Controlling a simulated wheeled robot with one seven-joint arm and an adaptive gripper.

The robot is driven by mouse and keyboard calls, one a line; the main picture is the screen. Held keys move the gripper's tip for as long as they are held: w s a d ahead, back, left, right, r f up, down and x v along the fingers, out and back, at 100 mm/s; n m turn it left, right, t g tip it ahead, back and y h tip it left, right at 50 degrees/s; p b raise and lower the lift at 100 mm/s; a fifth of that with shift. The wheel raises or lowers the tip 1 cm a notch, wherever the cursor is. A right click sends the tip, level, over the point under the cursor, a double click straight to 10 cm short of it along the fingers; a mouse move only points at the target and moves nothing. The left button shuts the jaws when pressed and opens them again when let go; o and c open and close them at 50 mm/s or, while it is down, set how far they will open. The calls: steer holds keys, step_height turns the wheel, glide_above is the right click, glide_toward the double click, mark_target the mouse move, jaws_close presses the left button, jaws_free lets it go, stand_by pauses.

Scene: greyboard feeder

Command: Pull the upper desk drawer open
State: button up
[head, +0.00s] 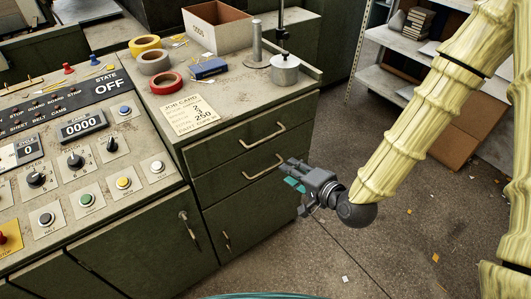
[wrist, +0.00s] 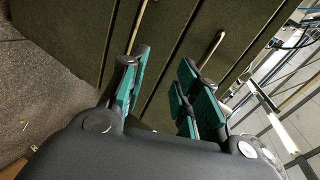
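The upper desk drawer (head: 222,154) is shut flush in the dark green desk, with a pale bar handle (head: 262,136) on its front. The lower drawer (head: 222,188) is also shut and has a similar handle (head: 262,169). My gripper (head: 291,177) is in front of the desk, just right of the lower handle and below the upper one. In the wrist view my gripper (wrist: 160,85) is open, its teal-padded fingers apart with nothing between them. The upper handle (wrist: 209,52) shows beyond the right finger, the lower handle (wrist: 140,28) beyond the left finger.
Tape rolls (head: 154,62), a job card (head: 194,115), a blue box (head: 209,68) and a metal pot (head: 285,70) stand on the desk top. A control panel (head: 75,165) adjoins at left. The floor (head: 330,240) before the desk is mostly clear. Cardboard (head: 470,125) lies at right.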

steer(key=m+t+y+b, duration=0.1)
steer(key=t+y+b, duration=0.1)
glide_toward(266, 138)
steer(key=x, duration=0.3)
steer(key=p+x, duration=0.1)
steer(key=x, duration=0.6)
steer(key=shift+w+f, duration=0.1)
steer(key=shift+f, duration=0.2)
jaws_close()
